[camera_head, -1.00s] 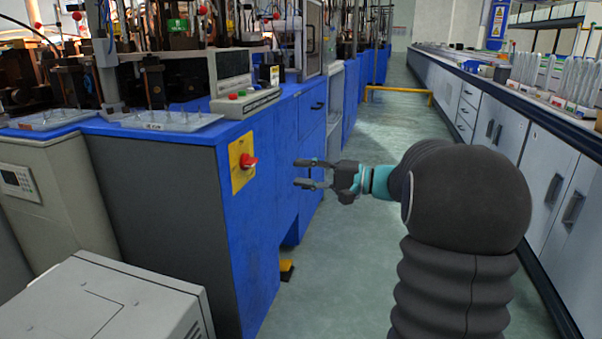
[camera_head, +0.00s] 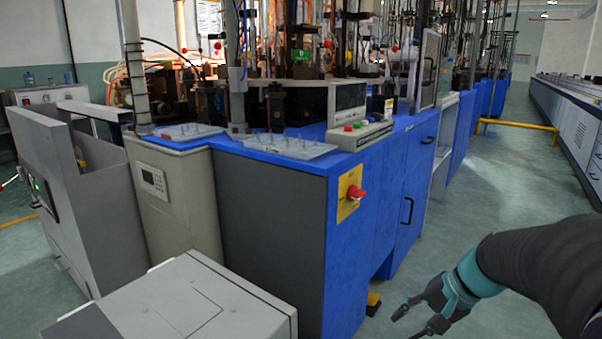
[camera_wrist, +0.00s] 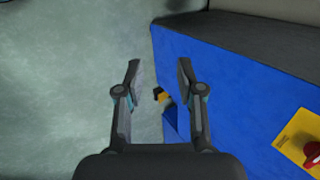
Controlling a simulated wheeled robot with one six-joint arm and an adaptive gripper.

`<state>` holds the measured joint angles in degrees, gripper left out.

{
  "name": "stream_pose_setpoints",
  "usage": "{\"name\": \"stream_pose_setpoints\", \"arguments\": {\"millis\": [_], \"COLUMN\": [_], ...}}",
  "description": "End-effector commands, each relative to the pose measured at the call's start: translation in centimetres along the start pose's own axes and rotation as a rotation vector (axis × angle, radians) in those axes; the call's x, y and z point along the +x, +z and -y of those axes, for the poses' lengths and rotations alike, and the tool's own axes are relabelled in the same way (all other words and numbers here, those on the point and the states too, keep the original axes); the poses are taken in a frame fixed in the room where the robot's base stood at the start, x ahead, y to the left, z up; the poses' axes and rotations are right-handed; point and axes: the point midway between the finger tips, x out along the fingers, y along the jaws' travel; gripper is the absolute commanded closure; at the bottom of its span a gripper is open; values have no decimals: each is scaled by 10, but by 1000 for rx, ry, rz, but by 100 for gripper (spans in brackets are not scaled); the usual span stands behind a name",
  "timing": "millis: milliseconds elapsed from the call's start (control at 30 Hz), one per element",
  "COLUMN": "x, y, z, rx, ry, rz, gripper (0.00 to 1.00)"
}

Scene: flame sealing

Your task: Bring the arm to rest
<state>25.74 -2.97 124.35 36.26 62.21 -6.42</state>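My gripper (camera_head: 408,318) is at the lower right of the head view, held low over the aisle floor to the right of the blue machine cabinet (camera_head: 345,245). Its two fingers are apart with nothing between them. In the wrist view my gripper (camera_wrist: 158,75) also shows open and empty, with the green floor and the cabinet's blue side (camera_wrist: 225,90) beyond the fingertips. My dark sleeved arm reaches in from the right edge of the head view.
A red rotary switch (camera_head: 356,193) on a yellow plate sits on the cabinet. A grey box (camera_head: 190,300) stands at the front left. A yellow barrier (camera_head: 520,125) and a long bench (camera_head: 580,110) are farther back. The aisle floor (camera_head: 500,190) is clear.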

Motion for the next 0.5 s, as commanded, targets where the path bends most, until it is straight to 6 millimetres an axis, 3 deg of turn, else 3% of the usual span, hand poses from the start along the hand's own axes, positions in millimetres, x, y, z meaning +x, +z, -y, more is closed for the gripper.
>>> {"name": "stream_pose_setpoints", "arguments": {"millis": [100, 300, 500], "x": [-20, -51, -84], "y": [36, 80, 118], "z": [-8, -19, -16], "rx": [-118, -328, -551], "ry": [151, 337, 437], "rz": [-57, -165, -269], "gripper": [62, 62, 62]}}
